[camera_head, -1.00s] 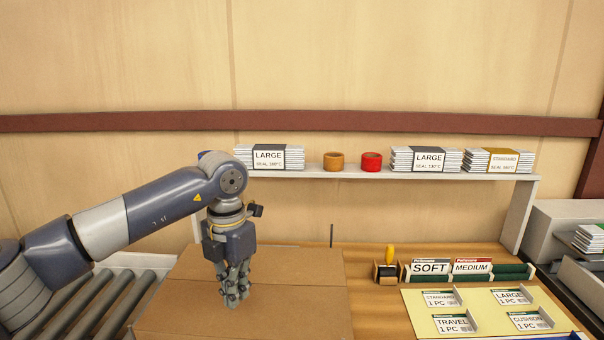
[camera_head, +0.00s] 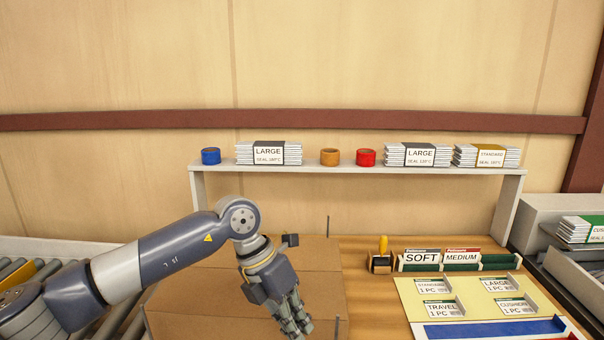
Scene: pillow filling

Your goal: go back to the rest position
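My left arm comes in from the left, and its gripper (camera_head: 296,320) hangs over the right part of a closed brown cardboard box (camera_head: 210,312), angled down and to the right. Its grey fingers lie close together in this view, and I cannot tell whether they are parted or shut. No held thing shows at them. Whether the fingertips touch the box lid is unclear. My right gripper is not in view.
A white shelf (camera_head: 370,172) behind holds tape rolls and bag stacks. A stamp (camera_head: 381,256), the SOFT (camera_head: 422,257) and MEDIUM (camera_head: 461,257) card holders and a yellow label board (camera_head: 405,290) stand right of the box. Rollers (camera_head: 75,332) lie left.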

